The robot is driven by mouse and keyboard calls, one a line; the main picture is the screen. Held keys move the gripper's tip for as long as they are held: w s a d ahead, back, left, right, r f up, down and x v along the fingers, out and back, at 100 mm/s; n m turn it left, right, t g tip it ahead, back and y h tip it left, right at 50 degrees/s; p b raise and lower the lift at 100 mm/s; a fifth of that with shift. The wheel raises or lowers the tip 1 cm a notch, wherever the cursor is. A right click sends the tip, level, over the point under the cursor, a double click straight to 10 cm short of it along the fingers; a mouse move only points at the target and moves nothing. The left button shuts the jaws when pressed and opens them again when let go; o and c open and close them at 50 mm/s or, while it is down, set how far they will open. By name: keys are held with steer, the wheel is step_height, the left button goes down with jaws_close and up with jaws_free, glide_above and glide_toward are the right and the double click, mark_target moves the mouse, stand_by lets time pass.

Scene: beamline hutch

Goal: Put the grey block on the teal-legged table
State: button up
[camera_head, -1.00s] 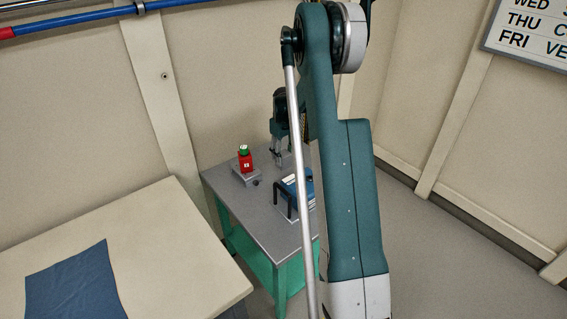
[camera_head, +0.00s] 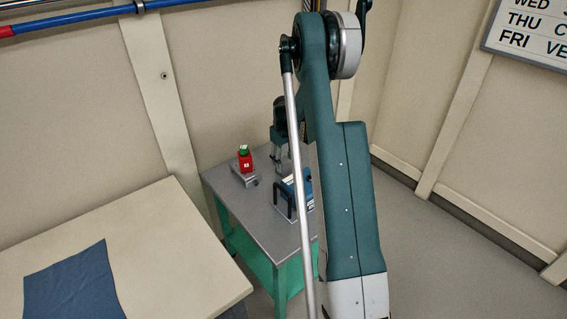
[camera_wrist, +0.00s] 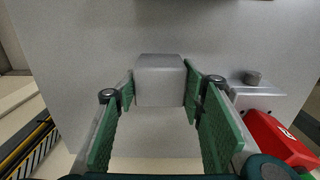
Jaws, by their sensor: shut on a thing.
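The teal-legged table (camera_head: 247,206) has a grey top and stands against the back wall in the head view. Its grey top fills much of the wrist view (camera_wrist: 75,60). My gripper (camera_head: 280,168) is over the far part of this table, pointing down. In the wrist view my gripper (camera_wrist: 158,95) has its green-padded fingers on either side of the grey block (camera_wrist: 160,78), holding it at the fingertips. The block is too small to make out in the head view. I cannot tell whether its underside touches the tabletop.
A blue device with a black handle (camera_head: 288,197) occupies the table's nearer right part. A beige table with a blue cloth (camera_head: 75,285) stands at front left.

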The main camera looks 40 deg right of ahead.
mark_target(283, 160)
steer(key=o, duration=1)
step_height(283, 160, up, 12)
steer(key=shift+r+p, duration=0.1)
steer(key=shift+p, duration=0.85)
